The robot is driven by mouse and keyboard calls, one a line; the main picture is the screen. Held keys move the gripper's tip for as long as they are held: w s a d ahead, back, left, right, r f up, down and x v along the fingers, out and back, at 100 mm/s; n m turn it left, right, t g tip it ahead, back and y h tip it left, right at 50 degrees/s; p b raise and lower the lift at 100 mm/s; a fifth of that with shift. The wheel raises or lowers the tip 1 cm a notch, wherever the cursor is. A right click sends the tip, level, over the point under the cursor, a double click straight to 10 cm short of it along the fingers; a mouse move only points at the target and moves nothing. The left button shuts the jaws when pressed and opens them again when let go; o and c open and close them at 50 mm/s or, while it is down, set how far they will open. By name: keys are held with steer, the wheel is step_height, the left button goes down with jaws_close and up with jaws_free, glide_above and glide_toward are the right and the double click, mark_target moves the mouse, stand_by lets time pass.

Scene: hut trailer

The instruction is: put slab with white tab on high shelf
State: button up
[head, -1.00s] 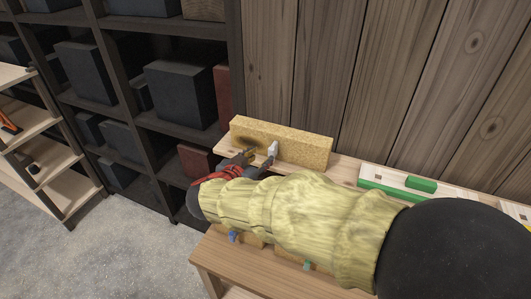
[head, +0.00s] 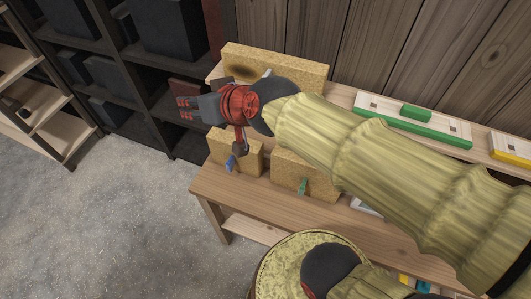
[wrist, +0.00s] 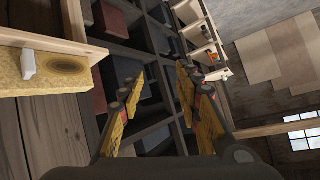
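The yellowish slab with the white tab (head: 300,73) stands on its long edge on the raised wooden shelf (head: 340,96) against the plank wall. It has a dark burnt patch on its face. My arm hides its lower middle and most of its tab in the head view. The wrist view shows the slab (wrist: 58,78) at the left, with its white tab (wrist: 28,65) clear of my fingers. My gripper (head: 225,112) is open and empty, in front of the slab and apart from it. Its fingers are spread in the wrist view (wrist: 152,100).
Slabs with a blue tab (head: 231,162) and a green tab (head: 303,187) stand on the lower bench (head: 222,187). A green-edged block (head: 430,123) and a yellow-edged block (head: 511,149) lie on the raised shelf. Dark shelving (head: 112,70) stands left. The floor at left is clear.

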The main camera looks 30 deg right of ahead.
steer(key=s+d+f+g+h, duration=0.1)
steer(key=s+d+f+g, duration=0.1)
steer(key=s, duration=0.5)
steer(key=s+d+f+g+h, duration=0.2)
steer(key=s+d+f, duration=0.3)
steer(key=s, duration=0.3)
steer(key=shift+s+d+g, duration=0.3)
steer(key=shift+d+g, duration=0.4)
steer(key=shift+f, duration=0.1)
step_height(320, 180, down, 16)
steer(key=b, duration=1.6)
steer(key=shift+f, duration=0.1)
